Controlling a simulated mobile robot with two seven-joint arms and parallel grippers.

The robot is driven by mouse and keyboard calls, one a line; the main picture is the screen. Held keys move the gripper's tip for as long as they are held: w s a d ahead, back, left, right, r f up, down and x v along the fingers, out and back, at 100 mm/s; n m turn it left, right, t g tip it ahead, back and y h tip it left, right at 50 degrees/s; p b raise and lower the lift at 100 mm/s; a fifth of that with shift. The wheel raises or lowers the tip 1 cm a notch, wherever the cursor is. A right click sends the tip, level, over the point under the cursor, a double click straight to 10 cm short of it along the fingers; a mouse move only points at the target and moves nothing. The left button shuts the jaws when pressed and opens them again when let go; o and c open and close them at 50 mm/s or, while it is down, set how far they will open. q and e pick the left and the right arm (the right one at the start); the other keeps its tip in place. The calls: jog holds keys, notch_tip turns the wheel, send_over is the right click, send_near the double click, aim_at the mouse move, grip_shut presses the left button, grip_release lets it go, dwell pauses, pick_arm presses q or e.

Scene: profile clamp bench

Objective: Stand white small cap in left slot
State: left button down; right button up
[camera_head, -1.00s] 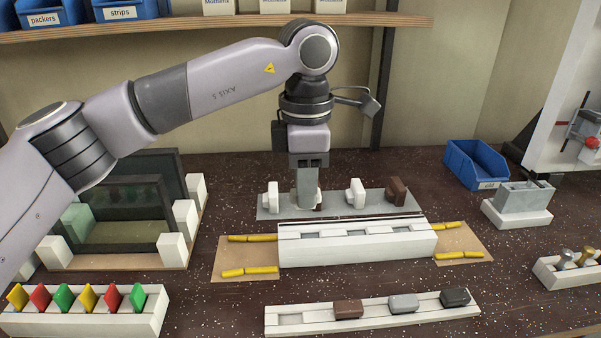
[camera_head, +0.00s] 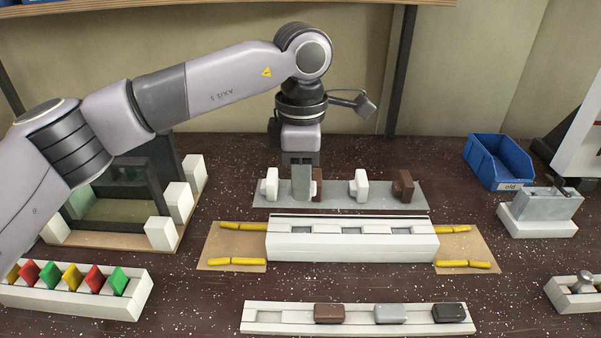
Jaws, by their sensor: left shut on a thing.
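My left gripper (camera_head: 302,198) points down at the grey mat (camera_head: 338,198) and is shut on a cap mostly hidden by the fingers. Only white and brown edges (camera_head: 319,183) show beside the fingers; I cannot tell whether they belong to one cap. A white cap (camera_head: 270,185) stands left of the gripper, another white cap (camera_head: 360,186) and a brown cap (camera_head: 403,186) to the right. The white slotted block (camera_head: 350,246) in front has several recesses in its top, and its left slot (camera_head: 303,231) is empty. My right gripper is out of view.
A front tray (camera_head: 255,327) holds brown, grey and black pieces, its left place empty. Yellow strips (camera_head: 236,262) flank the block. A coloured-chip rack (camera_head: 75,300) and a framed stand (camera_head: 170,240) are left; a blue bin (camera_head: 498,162) and grey fixture (camera_head: 538,215) are right.

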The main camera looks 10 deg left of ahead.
pick_arm(q)
jog(key=shift+f+b, duration=1.45)
jog(key=shift+f, duration=0.65)
jog(key=shift+f+b, duration=0.65)
jog(key=shift+f, duration=0.4)
jog(key=shift+f, duration=0.15)
jog(key=shift+f+b, duration=0.55)
jog(key=shift+r, duration=0.1)
